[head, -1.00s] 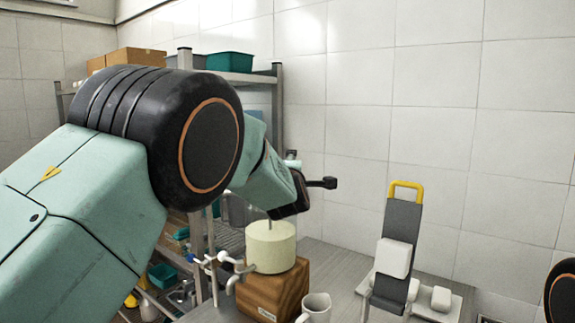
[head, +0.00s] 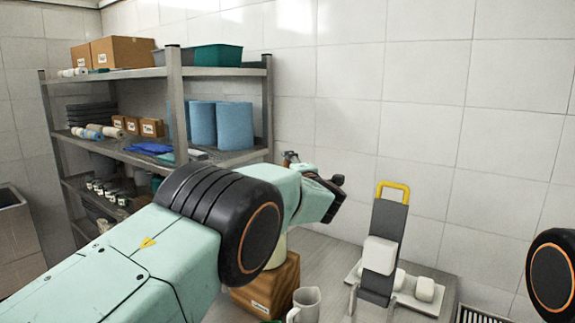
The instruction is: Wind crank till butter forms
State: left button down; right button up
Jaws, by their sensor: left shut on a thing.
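The churn stands on a wooden block (head: 283,287). Only a cream strip of the churn's body (head: 280,246) shows beneath my left arm, and the rest is hidden. My left gripper (head: 325,194) is above and slightly right of the churn, shut on what I take to be the crank. The grasp itself is hidden by the wrist. A small dark knob (head: 338,180) sticks out beside the gripper; I cannot tell whether it belongs to the crank or the gripper. The inside of the churn is not visible. My right gripper is out of view.
A white jug (head: 304,304) stands right of the block. A grey upright board with a yellow handle (head: 393,188) stands further right, by a tray (head: 434,303) with white blocks. A loaded metal shelf (head: 174,110) is behind left. Some bare counter shows behind the jug.

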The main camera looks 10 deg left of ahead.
pick_arm(q)
jog(key=shift+w, duration=0.15)
dwell(0.6)
jog(key=shift+c, duration=2.4)
grip_release()
